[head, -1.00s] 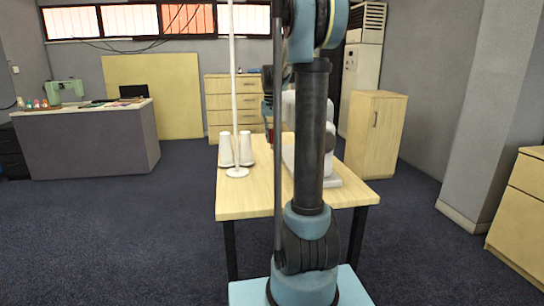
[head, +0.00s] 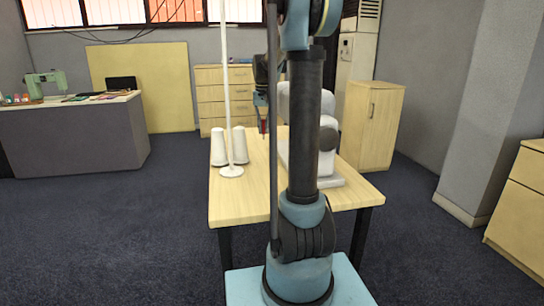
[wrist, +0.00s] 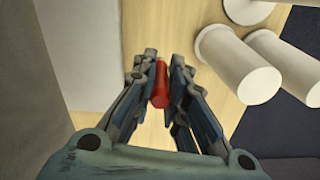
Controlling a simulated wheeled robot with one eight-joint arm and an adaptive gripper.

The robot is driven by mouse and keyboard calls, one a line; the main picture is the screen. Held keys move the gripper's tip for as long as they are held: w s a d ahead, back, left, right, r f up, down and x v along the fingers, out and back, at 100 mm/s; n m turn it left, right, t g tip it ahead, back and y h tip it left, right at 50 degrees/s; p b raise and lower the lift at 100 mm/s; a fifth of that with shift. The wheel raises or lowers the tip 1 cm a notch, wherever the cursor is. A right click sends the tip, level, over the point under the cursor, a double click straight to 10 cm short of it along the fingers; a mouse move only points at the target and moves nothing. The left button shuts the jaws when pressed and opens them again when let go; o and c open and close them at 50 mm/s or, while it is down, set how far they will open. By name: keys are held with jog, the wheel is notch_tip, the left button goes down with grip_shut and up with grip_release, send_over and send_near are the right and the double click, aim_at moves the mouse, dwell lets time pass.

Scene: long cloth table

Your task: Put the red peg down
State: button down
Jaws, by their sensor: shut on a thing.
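The red peg (wrist: 160,86) is held between the fingers of my gripper (wrist: 159,80) in the wrist view, with the wooden table top behind it. In the head view the gripper (head: 262,108) hangs over the far part of the table (head: 246,200), with the peg (head: 263,128) showing as a small red bit at its lower end. My own arm column hides part of the table. I cannot tell whether the peg's lower end touches the table.
Two white cones (head: 218,148) and a white pole on a round base (head: 231,171) stand left of the gripper. A white sewing machine (head: 325,163) stands to the right, partly behind my arm. The near left table top is clear.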

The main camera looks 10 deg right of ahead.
send_over(264, 160)
jog(key=shift+s+f, duration=0.2)
jog(key=shift+f, duration=4.7)
jog(key=c, duration=1.6)
grip_release()
jog(key=shift+f, duration=0.1)
